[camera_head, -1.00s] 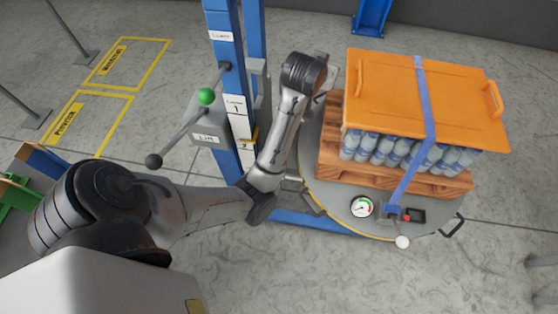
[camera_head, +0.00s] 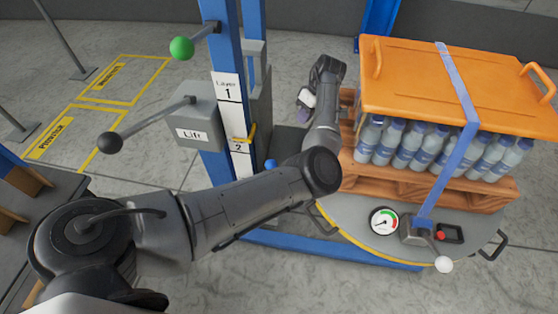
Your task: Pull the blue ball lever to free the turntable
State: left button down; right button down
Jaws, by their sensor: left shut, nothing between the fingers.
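A small blue ball (camera_head: 270,163) shows beside the blue post, just above my left forearm; the rest of its lever is hidden. The round grey turntable (camera_head: 350,218) with a yellow edge carries the loaded pallet. My left arm crosses in front of the post and bends up at its far joint. My left gripper (camera_head: 304,112) hangs below the raised wrist, between the post and the pallet, above and right of the blue ball and apart from it. It is shut and empty; its fingertips are small and hard to make out. My right gripper is not in view.
The blue post has a grey "Lift" box (camera_head: 191,115) with a black ball lever (camera_head: 110,142), and a green ball lever (camera_head: 181,48). Strapped bottles (camera_head: 440,150) under an orange lid (camera_head: 410,80) stand on a wooden pallet (camera_head: 425,182). A gauge (camera_head: 384,222) and white ball lever (camera_head: 443,264) are in front.

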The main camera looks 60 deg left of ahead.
pick_arm(q)
jog(key=shift+s+d+f+n+g, duration=0.2)
jog(key=shift+n+g, duration=0.25)
jog(key=shift+n, duration=0.3)
jog(key=shift+s+d+f+n+g, duration=0.1)
jog(key=shift+s+d+n+g, duration=0.35)
jog(key=shift+n, duration=0.35)
jog(key=shift+s+d+f+n+g, duration=0.15)
jog(key=shift+n+g, duration=0.35)
jog(key=shift+n, duration=0.25)
jog(key=s+d+f+b, duration=0.1)
jog(key=s+f+b, duration=0.4)
jog(key=s+f, duration=0.3)
jog(key=shift+s+d, duration=0.35)
jog(key=shift+s, duration=0.35)
jog(key=shift+r, duration=0.1)
